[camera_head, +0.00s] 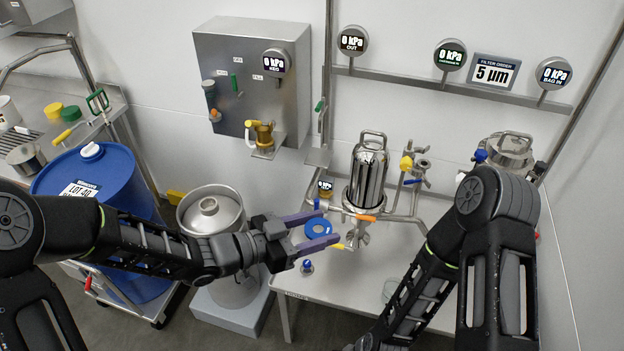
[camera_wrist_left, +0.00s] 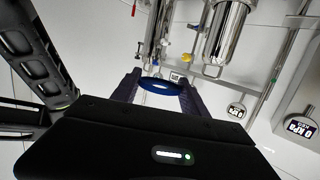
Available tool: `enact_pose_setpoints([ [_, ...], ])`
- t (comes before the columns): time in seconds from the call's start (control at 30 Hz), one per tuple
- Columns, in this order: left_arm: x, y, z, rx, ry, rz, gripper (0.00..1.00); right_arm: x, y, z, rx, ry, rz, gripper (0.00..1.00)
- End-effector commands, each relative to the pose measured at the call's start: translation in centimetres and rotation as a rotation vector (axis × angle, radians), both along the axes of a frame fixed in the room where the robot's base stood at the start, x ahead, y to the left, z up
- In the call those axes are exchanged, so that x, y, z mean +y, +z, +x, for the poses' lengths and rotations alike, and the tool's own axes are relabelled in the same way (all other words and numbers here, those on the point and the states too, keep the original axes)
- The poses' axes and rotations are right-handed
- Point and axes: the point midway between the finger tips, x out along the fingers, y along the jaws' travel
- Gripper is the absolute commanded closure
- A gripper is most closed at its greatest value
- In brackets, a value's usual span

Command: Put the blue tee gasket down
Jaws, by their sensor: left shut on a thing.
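The blue tee gasket (camera_head: 309,230) is a flat blue ring with a pale centre. It sits between the two purple fingers of my left gripper (camera_head: 327,226), which is shut on it. In the left wrist view the gasket (camera_wrist_left: 160,91) spans the gap between the fingers of the left gripper (camera_wrist_left: 159,85). In the head view, the gripper and gasket appear over the left part of the steel table (camera_head: 330,285); the height above it is hard to judge. My right arm reaches down at the right, and its gripper is out of the picture.
A steel filter housing (camera_head: 368,175) with an orange-handled clamp stands just beyond the gripper. A small blue-topped part (camera_head: 307,267) is on the table in front. A steel keg (camera_head: 212,212) and blue drum (camera_head: 100,180) stand left. The table's front middle looks clear.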

Motion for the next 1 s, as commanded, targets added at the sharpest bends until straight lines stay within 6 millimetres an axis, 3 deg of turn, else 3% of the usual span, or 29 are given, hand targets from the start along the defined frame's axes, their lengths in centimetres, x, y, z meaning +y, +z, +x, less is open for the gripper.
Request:
enact_pose_setpoints([
  [0.23, 0.1, 0.3, 0.3, -0.001, 0.005, -0.001, 0.85, 0.0, 0.0, 0.0, 0.000, 0.001, 0.000, 0.24],
  [0.47, 2.1, 1.5, 3.9, 0.000, 0.177, -0.001, 0.85, 0.0, 0.0, 0.1, 0.000, 0.001, 0.000, 0.24],
  [0.67, 7.5, 2.0, 8.7, 0.002, 0.471, 0.000, 0.85, 0.0, 0.0, 0.1, -0.001, 0.002, 0.000, 0.24],
  [0.8, 13.2, 1.6, 11.5, 0.000, 0.716, 0.002, 0.85, 0.0, 0.0, 0.1, -0.001, 0.002, 0.000, 0.24],
  [1.0, 21.5, 0.4, 12.9, 0.000, 1.032, 0.004, 0.85, 0.0, 0.0, 0.0, -0.001, 0.002, 0.000, 0.24],
])
